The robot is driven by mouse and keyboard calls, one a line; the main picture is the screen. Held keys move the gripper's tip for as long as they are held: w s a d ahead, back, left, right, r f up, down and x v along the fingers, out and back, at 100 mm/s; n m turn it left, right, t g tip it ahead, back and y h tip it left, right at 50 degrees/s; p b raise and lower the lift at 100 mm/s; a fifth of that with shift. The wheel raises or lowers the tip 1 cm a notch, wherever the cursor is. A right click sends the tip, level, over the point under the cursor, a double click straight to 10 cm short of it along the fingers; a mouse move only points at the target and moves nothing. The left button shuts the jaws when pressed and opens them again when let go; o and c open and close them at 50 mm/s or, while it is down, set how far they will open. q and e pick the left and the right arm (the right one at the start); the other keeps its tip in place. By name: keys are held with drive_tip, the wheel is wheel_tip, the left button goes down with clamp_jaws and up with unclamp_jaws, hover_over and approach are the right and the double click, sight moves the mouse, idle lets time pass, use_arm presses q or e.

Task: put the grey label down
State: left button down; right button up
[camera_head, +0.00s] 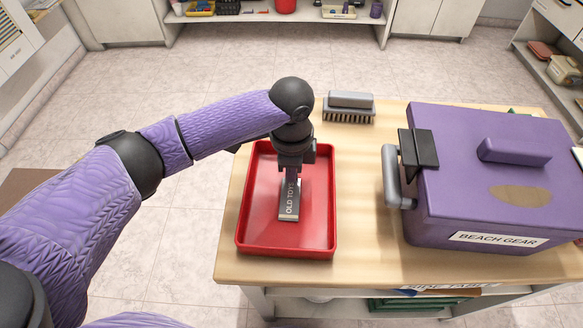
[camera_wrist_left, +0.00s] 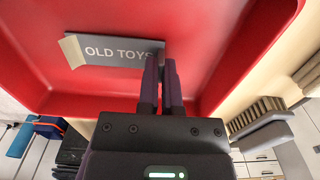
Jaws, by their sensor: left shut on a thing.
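The grey label (camera_head: 289,205), marked "OLD TOYS", is over the red tray (camera_head: 250,215) in the head view. My left gripper (camera_head: 291,176) is shut on one end of it. In the left wrist view the label (camera_wrist_left: 112,50) has a tan strip at its far end, and the closed fingers of my left gripper (camera_wrist_left: 163,65) pinch its other end. The red tray (camera_wrist_left: 215,30) fills the background there. I cannot tell whether the label touches the tray floor. My right gripper is not in view.
A purple box (camera_head: 470,190) labelled "BEACH GEAR", with a black clasp and grey handle, stands right of the tray. A grey brush (camera_head: 349,107) lies behind the tray. Bare wooden table (camera_head: 362,215) shows between tray and box.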

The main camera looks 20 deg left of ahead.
use_arm(q)
drive_tip(key=c, duration=0.8)
unclamp_jaws()
wheel_tip(320, 180, up, 9)
drive_tip(key=p, duration=0.4)
drive_tip(key=shift+p, duration=0.3)
drive_tip(key=shift+r+p, duration=0.5)
drive_tip(key=shift+r, duration=1.1)
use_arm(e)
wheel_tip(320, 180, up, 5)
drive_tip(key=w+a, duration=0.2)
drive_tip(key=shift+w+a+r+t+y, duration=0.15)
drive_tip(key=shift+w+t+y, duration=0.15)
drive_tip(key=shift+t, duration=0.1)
